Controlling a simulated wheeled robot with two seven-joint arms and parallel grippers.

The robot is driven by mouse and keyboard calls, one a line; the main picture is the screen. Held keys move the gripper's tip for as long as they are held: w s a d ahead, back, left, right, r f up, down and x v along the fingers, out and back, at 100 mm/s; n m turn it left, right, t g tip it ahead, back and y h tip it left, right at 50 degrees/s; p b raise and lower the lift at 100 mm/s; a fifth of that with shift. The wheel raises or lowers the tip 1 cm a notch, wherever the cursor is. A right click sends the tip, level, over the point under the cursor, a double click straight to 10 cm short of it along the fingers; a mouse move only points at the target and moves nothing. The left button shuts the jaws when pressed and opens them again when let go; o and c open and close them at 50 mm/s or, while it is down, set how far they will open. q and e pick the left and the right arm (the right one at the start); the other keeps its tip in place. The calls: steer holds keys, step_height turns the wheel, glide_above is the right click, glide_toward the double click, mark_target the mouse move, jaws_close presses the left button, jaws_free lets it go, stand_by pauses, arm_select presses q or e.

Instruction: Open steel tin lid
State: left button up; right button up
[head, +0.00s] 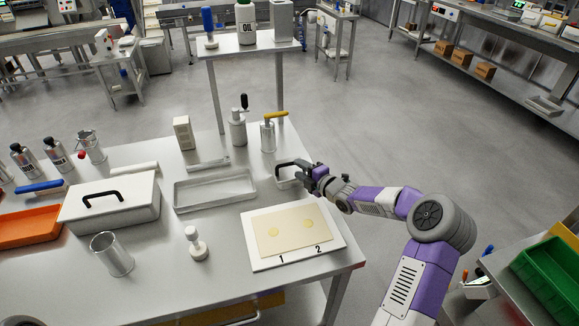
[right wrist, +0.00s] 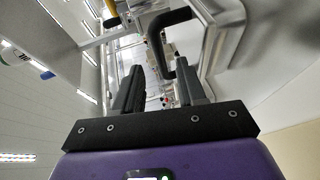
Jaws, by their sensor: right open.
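The steel tin (head: 285,183) stands near the right edge of the steel table, and its lid has a black bar handle (head: 285,164). In the head view my right gripper (head: 309,172) is beside the handle's right end and partly covers the tin. In the right wrist view the two fingers (right wrist: 158,72) are apart, with the black handle (right wrist: 156,48) just beyond and between their tips. I see no grip on it, and contact cannot be told. The lid seems to sit on the tin. My left gripper is not in view.
A white board (head: 262,262) with a pasta sheet (head: 290,229) lies in front of the tin. An empty metal tray (head: 181,207) is to its left. A yellow-handled steel press (head: 268,136) stands behind.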

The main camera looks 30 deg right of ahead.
mark_target(292, 164)
steer(key=b+x, duration=0.1)
steer(key=x, duration=0.4)
steer(key=shift+w+a, duration=0.1)
steer(key=shift+w, duration=0.25)
steer(key=shift+c, duration=0.4)
jaws_close()
